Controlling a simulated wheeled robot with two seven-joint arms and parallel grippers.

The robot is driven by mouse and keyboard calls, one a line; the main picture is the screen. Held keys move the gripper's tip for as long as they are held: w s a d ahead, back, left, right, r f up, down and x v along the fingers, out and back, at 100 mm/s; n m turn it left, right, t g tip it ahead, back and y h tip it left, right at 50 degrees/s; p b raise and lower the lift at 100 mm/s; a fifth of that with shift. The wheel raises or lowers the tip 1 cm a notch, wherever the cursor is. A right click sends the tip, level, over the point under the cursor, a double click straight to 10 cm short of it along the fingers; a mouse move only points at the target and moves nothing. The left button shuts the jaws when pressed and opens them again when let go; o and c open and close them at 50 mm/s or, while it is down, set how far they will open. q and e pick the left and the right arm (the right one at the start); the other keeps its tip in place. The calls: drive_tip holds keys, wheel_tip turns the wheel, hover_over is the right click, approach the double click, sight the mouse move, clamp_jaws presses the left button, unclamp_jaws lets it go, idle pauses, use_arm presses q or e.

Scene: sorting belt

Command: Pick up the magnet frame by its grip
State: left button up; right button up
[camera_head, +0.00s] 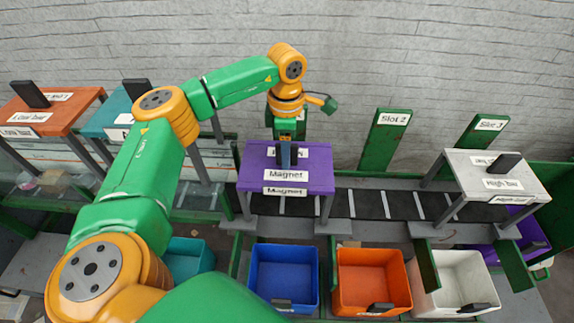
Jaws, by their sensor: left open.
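The magnet frame (317,172) is a purple table-like frame with "Magnet" labels, standing on grey legs over the dark belt in the middle. My left arm comes in from the lower left and reaches over it. My left gripper (287,156) points down at the middle of the purple top and is open. It is at the place of the frame's dark grip, which is mostly hidden behind it. I cannot tell whether the fingers touch the grip. My right gripper is not in view.
An orange-brown frame (62,113) and a teal frame (98,122) stand at left, a white frame (462,167) at right. A blue bin (311,290), orange bin (404,290) and white bin (485,290) line the front. Green slot posts (383,145) rise behind the belt.

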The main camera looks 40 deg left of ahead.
use_arm(q)
drive_tip(key=shift+d, duration=0.1)
clamp_jaws()
idle(1.3)
